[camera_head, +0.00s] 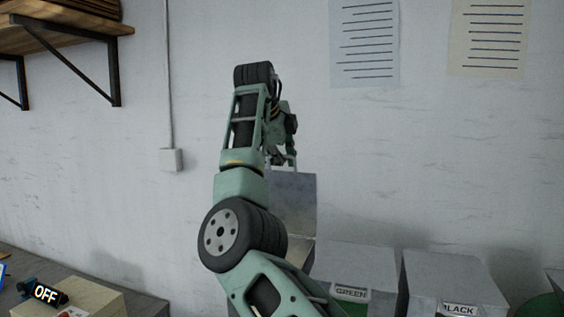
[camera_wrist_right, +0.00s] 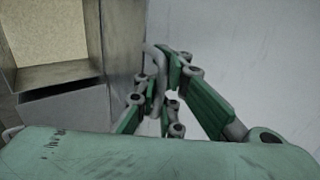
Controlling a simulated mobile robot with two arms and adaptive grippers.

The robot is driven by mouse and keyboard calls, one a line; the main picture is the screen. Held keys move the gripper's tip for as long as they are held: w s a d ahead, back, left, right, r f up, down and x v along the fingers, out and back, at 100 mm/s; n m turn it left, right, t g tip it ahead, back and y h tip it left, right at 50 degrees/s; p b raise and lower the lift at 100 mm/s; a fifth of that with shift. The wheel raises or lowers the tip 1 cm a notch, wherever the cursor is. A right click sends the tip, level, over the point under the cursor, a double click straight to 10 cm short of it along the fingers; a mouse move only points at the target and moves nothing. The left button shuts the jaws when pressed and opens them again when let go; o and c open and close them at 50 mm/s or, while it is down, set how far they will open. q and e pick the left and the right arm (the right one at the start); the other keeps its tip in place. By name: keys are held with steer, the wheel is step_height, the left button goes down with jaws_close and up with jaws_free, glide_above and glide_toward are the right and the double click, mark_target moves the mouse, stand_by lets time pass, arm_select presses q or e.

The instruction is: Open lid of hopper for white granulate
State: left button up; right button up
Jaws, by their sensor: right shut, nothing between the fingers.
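A grey metal lid (camera_head: 293,200) stands raised, nearly upright, at the back of a box-shaped hopper (camera_head: 300,253), which my right arm partly covers. No label shows on this hopper. In the right wrist view, pale cream-white granulate (camera_wrist_right: 48,30) shows inside the opening, beside the grey lid panel (camera_wrist_right: 122,45). A bent bar handle (camera_wrist_right: 157,68) is at the lid's edge. My right gripper (camera_head: 284,161) is at the lid's top edge. In the wrist view its fingers (camera_wrist_right: 164,88) are shut beside the handle; whether they touch it is unclear. My left gripper is out of view.
Two more hoppers, marked GREEN (camera_head: 352,292) and BLACK (camera_head: 460,309), stand to the right. A device marked OFF (camera_head: 45,294) is at the lower left. A wooden shelf (camera_head: 70,35) is high on the left. The wall behind is close to the lid.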

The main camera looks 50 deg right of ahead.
steer(key=o, duration=0.3)
steer(key=shift+s+a+r, duration=0.1)
steer(key=shift+a+r, duration=0.2)
steer(key=shift+r, duration=0.3)
steer(key=o, duration=0.3)
steer(key=shift+s+a+r, duration=0.1)
steer(key=shift+s+a, duration=0.05)
steer(key=shift+a, duration=0.3)
steer(key=shift+d+f, duration=0.2)
steer(key=shift+d, duration=0.1)
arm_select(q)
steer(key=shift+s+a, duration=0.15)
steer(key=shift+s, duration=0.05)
arm_select(e)
steer(key=v, duration=1.2)
steer(key=shift+a, duration=0.25)
